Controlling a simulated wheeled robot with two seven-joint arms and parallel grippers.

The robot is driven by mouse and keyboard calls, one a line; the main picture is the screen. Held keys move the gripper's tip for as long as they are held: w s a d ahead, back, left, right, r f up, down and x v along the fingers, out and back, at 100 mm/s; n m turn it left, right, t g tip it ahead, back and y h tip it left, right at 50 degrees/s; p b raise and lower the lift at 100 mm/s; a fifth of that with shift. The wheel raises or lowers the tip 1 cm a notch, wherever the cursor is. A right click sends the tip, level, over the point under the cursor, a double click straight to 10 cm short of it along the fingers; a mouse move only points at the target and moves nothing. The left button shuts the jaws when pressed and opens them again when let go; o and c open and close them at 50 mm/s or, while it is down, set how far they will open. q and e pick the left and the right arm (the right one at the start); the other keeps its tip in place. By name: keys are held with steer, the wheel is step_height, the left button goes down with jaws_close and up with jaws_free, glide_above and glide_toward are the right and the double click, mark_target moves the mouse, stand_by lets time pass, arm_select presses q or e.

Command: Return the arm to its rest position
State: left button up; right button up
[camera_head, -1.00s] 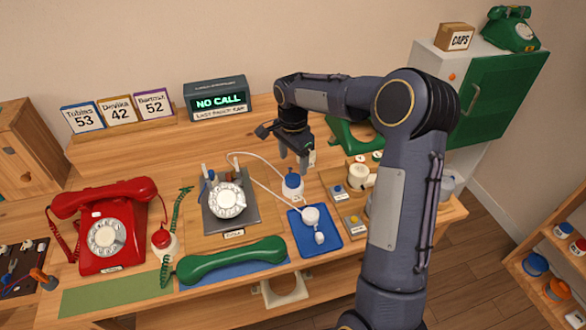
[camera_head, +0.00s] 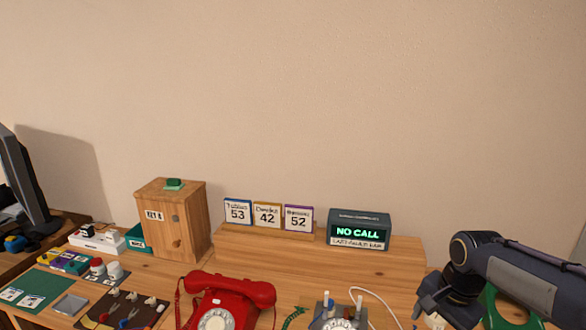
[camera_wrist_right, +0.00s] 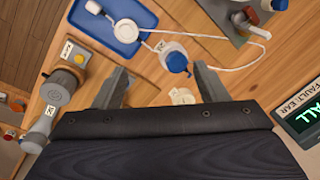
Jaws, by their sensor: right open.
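My right arm shows at the right edge of the head view, with its gripper (camera_head: 434,312) low in the picture and partly cut off. In the right wrist view my right gripper (camera_wrist_right: 162,82) is open, its two fingers wide apart with nothing held between them. Beyond the fingers lie a white jar with a blue top (camera_wrist_right: 175,60) and a blue tray (camera_wrist_right: 118,26) with a white round piece and cord. My left gripper is in neither view.
A red dial phone (camera_head: 222,305) stands at the lower middle. The "NO CALL" display (camera_head: 359,231) and number cards (camera_head: 267,215) stand on a raised shelf. A wooden cabinet (camera_head: 178,222) is on the left. In the wrist view a grey knob part (camera_wrist_right: 60,88) lies left of the gripper.

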steer(key=s+a+n+t+y, duration=0.1)
steer(key=s+a+n, duration=0.3)
steer(key=s, duration=0.6)
steer(key=s+a+n+t+y, duration=0.2)
steer(key=s+a+n, duration=0.3)
steer(key=s, duration=0.5)
steer(key=shift+s+n+t, duration=0.4)
steer(key=shift+n+t, duration=0.1)
